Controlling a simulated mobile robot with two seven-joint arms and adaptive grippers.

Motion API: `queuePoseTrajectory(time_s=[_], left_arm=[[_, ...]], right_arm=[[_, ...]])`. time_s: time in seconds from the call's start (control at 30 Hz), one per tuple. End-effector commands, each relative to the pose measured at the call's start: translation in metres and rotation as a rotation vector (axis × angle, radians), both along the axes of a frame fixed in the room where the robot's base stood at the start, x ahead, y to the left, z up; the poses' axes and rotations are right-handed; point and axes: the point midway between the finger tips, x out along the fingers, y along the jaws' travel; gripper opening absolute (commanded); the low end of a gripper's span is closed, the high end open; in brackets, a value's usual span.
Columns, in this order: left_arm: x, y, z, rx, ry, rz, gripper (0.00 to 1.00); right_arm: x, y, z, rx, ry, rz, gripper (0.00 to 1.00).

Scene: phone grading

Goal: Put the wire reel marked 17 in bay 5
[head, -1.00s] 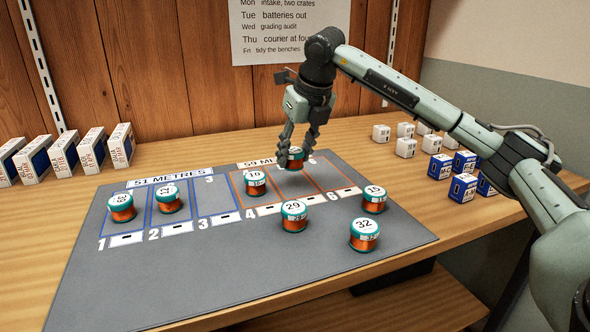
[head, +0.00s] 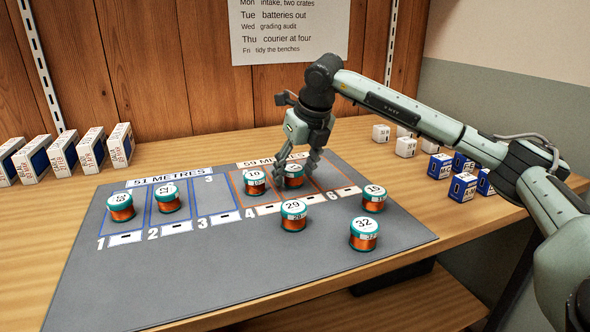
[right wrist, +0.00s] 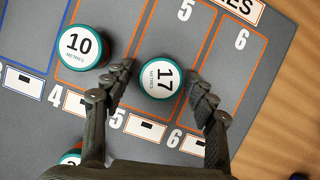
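The wire reel marked 17 (right wrist: 161,77), with a teal rim, white label and copper winding, stands upright on the grey mat in bay 5, inside the orange outline. It shows partly hidden in the head view (head: 294,181). My right gripper (right wrist: 160,80) is around the reel, one finger at each side, with narrow gaps visible in the right wrist view, so it looks open. In the head view the right gripper (head: 296,172) reaches down over bay 5 (right wrist: 146,127). My left gripper is not in view.
The reel marked 10 (head: 254,182) stands in bay 4, close to the left finger. The reel marked 29 (head: 293,216) is in front, with reels 19 (head: 374,198) and 32 (head: 364,233) to the right. Two reels stand in bays 1 and 2. Bays 3 and 6 look empty.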

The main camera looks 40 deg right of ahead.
Motion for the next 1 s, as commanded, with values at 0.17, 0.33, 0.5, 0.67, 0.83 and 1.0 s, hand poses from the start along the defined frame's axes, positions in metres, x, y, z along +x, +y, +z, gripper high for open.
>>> queuePoseTrajectory(time_s=[0.17,0.33,0.5,0.67,0.83,1.0], left_arm=[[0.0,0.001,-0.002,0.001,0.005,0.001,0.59],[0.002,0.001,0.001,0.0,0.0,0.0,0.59],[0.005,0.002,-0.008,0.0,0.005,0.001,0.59],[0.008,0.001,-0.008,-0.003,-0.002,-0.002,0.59],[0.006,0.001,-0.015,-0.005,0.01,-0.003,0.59],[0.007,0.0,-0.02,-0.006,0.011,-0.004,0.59]], right_arm=[[0.0,0.0,0.0,0.0,0.0,0.0,0.59],[0.0,0.0,0.005,0.0,0.0,0.0,0.59],[-0.009,0.001,0.028,0.001,-0.005,0.0,0.59],[-0.023,0.001,0.062,0.0,-0.004,0.002,0.59],[-0.036,0.002,0.093,0.0,-0.004,0.001,0.59],[-0.043,0.002,0.11,0.0,-0.001,0.001,0.59]])
